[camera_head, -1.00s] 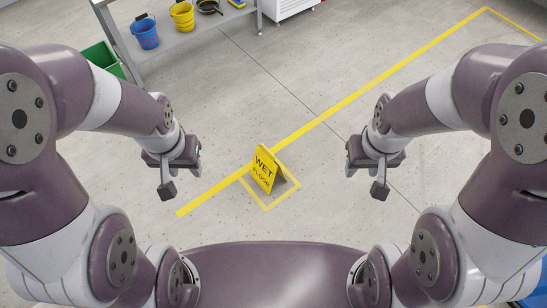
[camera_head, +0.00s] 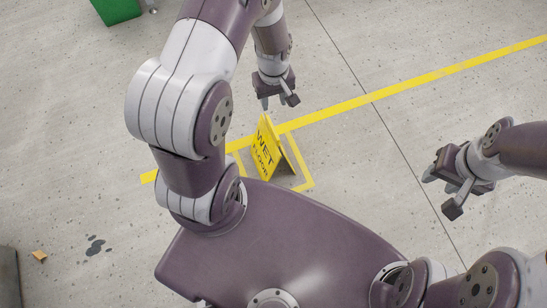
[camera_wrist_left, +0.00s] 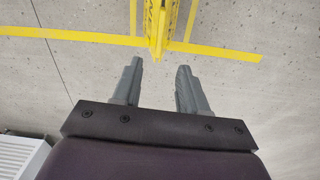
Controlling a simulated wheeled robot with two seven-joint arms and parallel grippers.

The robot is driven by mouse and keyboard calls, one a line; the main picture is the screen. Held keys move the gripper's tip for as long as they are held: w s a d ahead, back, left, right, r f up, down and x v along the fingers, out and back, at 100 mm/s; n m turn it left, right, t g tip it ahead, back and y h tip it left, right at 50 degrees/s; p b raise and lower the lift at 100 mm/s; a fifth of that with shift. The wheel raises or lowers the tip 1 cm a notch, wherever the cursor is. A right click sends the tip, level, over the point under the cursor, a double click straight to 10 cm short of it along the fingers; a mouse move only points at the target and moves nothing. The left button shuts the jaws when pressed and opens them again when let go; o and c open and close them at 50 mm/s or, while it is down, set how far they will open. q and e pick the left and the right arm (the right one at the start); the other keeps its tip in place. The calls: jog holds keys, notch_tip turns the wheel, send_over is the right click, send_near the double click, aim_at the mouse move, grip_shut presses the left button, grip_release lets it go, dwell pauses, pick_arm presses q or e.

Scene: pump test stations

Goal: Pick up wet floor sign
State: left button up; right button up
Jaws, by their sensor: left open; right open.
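The yellow wet floor sign (camera_head: 266,153) stands upright as a folded A-frame on the floor, inside a yellow marked square. Its dark lettering shows in the head view. My left gripper (camera_head: 278,103) is open and empty, just above and behind the sign's top edge in the head view. In the left wrist view, the sign (camera_wrist_left: 161,22) shows edge-on at the top middle, ahead of the gap between the open fingers (camera_wrist_left: 160,82), and does not touch them. My right gripper (camera_head: 440,192) is open and empty, well to the right of the sign.
A yellow floor line (camera_head: 400,88) runs past the sign. A green bin (camera_head: 116,10) stands at the top left. The floor around the sign is clear.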

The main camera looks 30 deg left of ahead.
aim_at(273, 127)
pick_arm(q)
jog(key=shift+n, duration=0.4)
jog(key=f+b, duration=0.3)
jog(key=f, duration=0.3)
jog(key=f+b, duration=0.3)
jog(key=f, duration=0.3)
jog(key=f+b, duration=0.4)
jog(key=f, duration=0.2)
jog(key=shift+w+a, duration=0.2)
jog(key=shift+a, duration=0.1)
jog(key=shift+r, duration=0.2)
grip_shut()
